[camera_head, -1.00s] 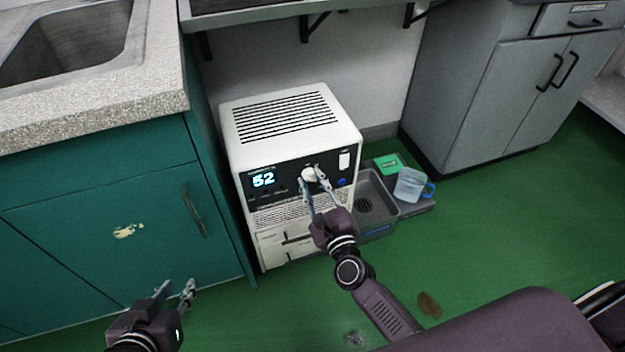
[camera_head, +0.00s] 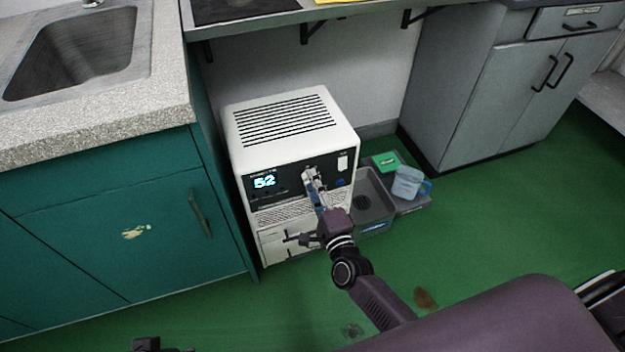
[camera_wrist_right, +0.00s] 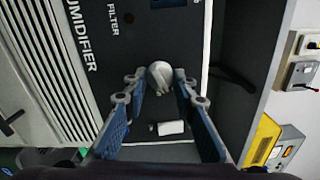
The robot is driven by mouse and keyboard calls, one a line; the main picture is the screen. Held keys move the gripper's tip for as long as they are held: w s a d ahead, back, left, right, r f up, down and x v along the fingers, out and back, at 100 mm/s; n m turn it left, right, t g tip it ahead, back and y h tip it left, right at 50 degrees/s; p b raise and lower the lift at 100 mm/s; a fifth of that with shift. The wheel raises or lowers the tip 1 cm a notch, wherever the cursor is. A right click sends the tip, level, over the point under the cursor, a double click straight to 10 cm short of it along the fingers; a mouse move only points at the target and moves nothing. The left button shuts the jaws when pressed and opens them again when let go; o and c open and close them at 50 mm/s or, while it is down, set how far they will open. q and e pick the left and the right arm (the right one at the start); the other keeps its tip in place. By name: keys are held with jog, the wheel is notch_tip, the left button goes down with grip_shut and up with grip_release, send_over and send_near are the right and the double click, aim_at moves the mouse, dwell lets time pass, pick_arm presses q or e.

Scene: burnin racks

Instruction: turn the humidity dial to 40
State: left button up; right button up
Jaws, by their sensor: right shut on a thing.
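The white dehumidifier (camera_head: 290,125) stands on the floor below the shelf. Its dark front panel has a lit display (camera_head: 264,181) reading 52. The white round dial (camera_wrist_right: 160,73) shows between the fingertips in the right wrist view; in the head view the fingers largely cover it. My right gripper (camera_head: 311,178) is at the panel, its fingers shut on the dial, one on each side in the right wrist view (camera_wrist_right: 158,78). My left gripper (camera_head: 165,347) is mostly cut off at the bottom edge of the head view; its fingers cannot be judged.
A grey bin (camera_head: 372,205) stands right of the dehumidifier, beside a tray with a blue-handled clear jug (camera_head: 408,182) and a green item (camera_head: 387,161). Teal cabinets (camera_head: 110,240) close off the left, a grey cabinet (camera_head: 500,100) the right.

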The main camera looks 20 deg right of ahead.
pick_arm(q)
notch_tip(320, 180, down, 19)
jog(key=s+g+p, duration=0.1)
jog(key=p, duration=0.4)
pick_arm(e)
jog(key=shift+a+n, duration=0.1)
jog(key=shift+n, duration=6.8)
pick_arm(q)
jog(key=shift+d, duration=0.1)
pick_arm(e)
jog(key=o, duration=1.1)
jog(key=shift+o, duration=0.2)
